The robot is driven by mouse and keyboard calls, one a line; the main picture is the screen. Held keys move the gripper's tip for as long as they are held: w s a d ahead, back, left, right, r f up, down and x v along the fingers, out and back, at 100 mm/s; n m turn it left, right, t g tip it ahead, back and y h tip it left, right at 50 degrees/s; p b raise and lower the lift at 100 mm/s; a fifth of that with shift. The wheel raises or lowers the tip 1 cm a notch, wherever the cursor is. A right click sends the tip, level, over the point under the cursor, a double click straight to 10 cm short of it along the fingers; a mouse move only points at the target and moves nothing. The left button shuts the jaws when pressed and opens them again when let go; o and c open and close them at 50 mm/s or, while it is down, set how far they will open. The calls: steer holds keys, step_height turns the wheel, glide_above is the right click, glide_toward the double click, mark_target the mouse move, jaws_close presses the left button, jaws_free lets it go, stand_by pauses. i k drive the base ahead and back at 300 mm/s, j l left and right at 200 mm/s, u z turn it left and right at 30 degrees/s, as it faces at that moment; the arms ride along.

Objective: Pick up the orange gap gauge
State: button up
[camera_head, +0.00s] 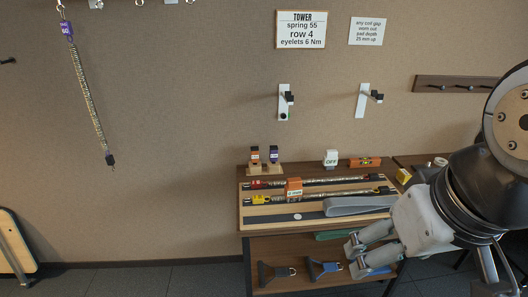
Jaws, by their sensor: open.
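A small orange block with a white label (293,187), which looks like the gap gauge, sits on the tray of springs on the wooden bench. It lies across or beside the springs; I cannot tell which. My gripper (355,256) is at the lower right, in front of the bench's right part and lower in the picture than the orange block. Its fingers are apart and nothing shows between them. It is clear of the orange block.
The bench (246,219) also holds a grey strap (360,206), a white OFF block (330,157), an orange-and-green level (365,162) and upright orange and purple pieces (264,155). Dark-handled tools (275,272) lie on the lower shelf. A spring (90,100) hangs left.

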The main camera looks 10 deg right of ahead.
mark_target(294, 187)
steer(key=i+u, duration=0.25)
steer(key=i, duration=0.2)
steer(key=i+l+u, duration=0.3)
steer(key=i, duration=0.15)
